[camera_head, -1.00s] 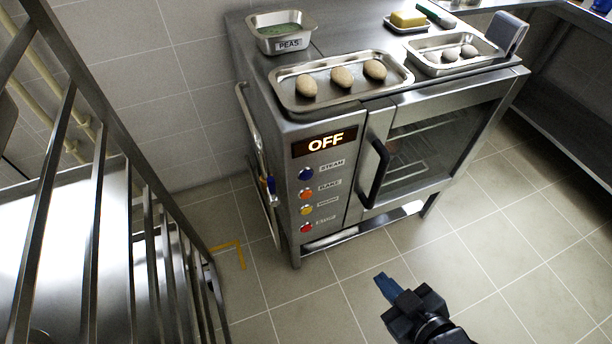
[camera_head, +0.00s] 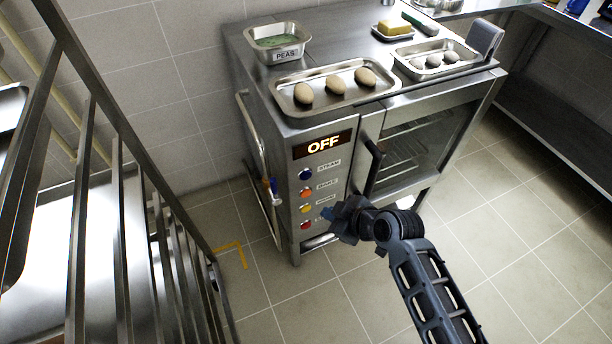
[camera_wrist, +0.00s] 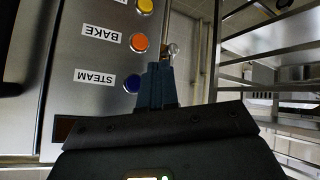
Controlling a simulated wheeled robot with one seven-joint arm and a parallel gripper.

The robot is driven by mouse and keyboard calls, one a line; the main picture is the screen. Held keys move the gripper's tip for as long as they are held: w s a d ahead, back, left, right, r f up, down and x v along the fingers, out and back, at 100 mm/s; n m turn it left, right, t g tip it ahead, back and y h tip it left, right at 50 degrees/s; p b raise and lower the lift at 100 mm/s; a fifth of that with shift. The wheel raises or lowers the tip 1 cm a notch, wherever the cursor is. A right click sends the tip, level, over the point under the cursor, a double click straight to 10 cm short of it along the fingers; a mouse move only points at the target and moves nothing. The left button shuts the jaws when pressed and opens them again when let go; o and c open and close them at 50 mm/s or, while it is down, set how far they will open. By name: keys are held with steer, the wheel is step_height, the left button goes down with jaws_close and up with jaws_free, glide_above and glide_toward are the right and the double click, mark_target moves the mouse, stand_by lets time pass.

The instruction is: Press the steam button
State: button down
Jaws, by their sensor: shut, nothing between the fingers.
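The blue steam button (camera_head: 306,174) is the top one in a column on the oven's front panel, below a display (camera_head: 324,144) that reads OFF. In the wrist view the steam button (camera_wrist: 132,83) sits just left of my fingertips, beside its STEAM label (camera_wrist: 95,77). My gripper (camera_head: 328,213) is shut and empty, in front of the panel's lower right part in the head view. In the wrist view my blue fingertips (camera_wrist: 158,72) point toward the panel's edge near the orange BAKE button (camera_wrist: 139,42). I cannot tell whether they touch anything.
The oven door handle (camera_head: 373,160) stands out right of the buttons. Yellow (camera_head: 305,208) and red (camera_head: 305,225) buttons lie below the orange one. A metal rack (camera_head: 120,210) stands at the left. Trays with potatoes (camera_head: 335,87) and a peas pan (camera_head: 278,42) sit on top.

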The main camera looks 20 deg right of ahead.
mark_target(306, 175)
steer(key=w+b, duration=0.3)
steer(key=w, duration=0.6)
stand_by(0.4)
steer(key=shift+w, duration=0.1)
stand_by(1.9)
steer(key=shift+w, duration=0.25)
steer(key=shift+w+b, duration=0.35)
steer(key=shift+w, duration=0.05)
stand_by(1.0)
steer(key=shift+s, duration=0.15)
steer(key=shift+s+p, duration=0.4)
steer(key=shift+s, duration=0.25)
steer(key=shift+s, duration=0.15)
